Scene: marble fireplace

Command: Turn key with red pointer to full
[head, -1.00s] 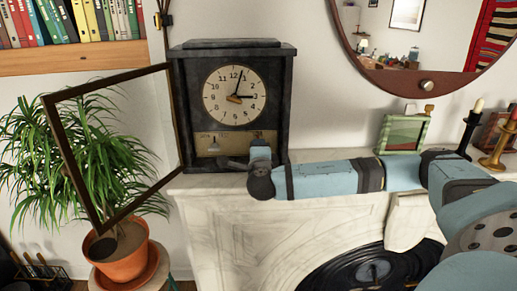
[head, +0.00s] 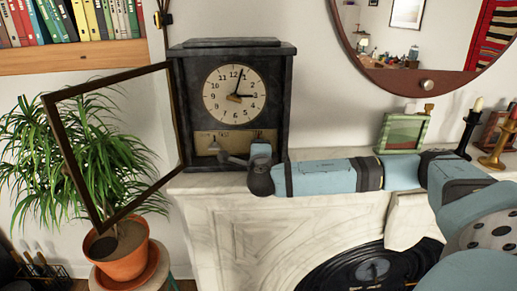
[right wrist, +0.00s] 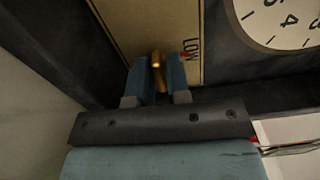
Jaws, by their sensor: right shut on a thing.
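A dark clock (head: 182,110) stands on the white mantel with its framed glass door (head: 122,75) swung open to the left. Below the round dial (head: 234,94) is a brass plate (head: 234,137); its lettering is too small to read in the head view. In the right wrist view my right gripper (right wrist: 158,80) is shut on the brass key (right wrist: 157,63), which stands out from the plate. A small red mark, seemingly the pointer (right wrist: 183,54), is beside the printed word LOW. FULL is not readable. My left gripper is out of view.
A potted plant (head: 125,262) stands left of the mantel, under the open door. A green picture frame (head: 402,133) and candlesticks (head: 492,150) stand at the mantel's right. A round mirror (head: 430,86) hangs above. My right arm lies across the mantel's front.

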